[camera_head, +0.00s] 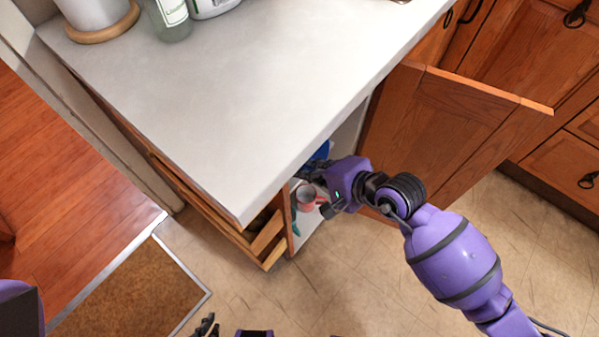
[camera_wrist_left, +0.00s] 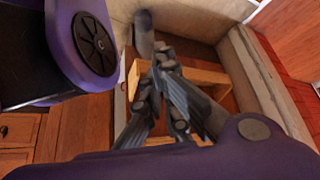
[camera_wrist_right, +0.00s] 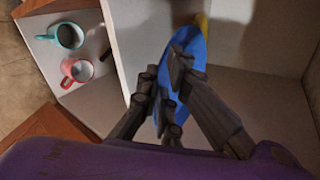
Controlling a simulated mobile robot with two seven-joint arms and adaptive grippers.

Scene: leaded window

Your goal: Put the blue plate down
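The blue plate (camera_wrist_right: 194,50) stands on edge, tilted, inside the open cabinet in the right wrist view. A bit of blue (camera_head: 322,151) also shows under the counter in the head view. My right gripper (camera_wrist_right: 166,72) reaches into the cabinet and is shut on the plate, one finger on each side. The fingers hide part of it, and I cannot tell if its lower edge touches the shelf. My left gripper (camera_wrist_left: 160,75) is empty, its fingertips close together, outside near the counter. In the head view only a dark bit of it shows at the bottom edge.
A red mug (camera_wrist_right: 77,71) and a teal mug (camera_wrist_right: 68,36) stand beyond a divider (camera_wrist_right: 125,40). The cabinet door (camera_head: 450,125) is open at the right. The counter (camera_head: 235,90) overhangs. A pulled-out wooden drawer (camera_head: 262,240) is left of the opening.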

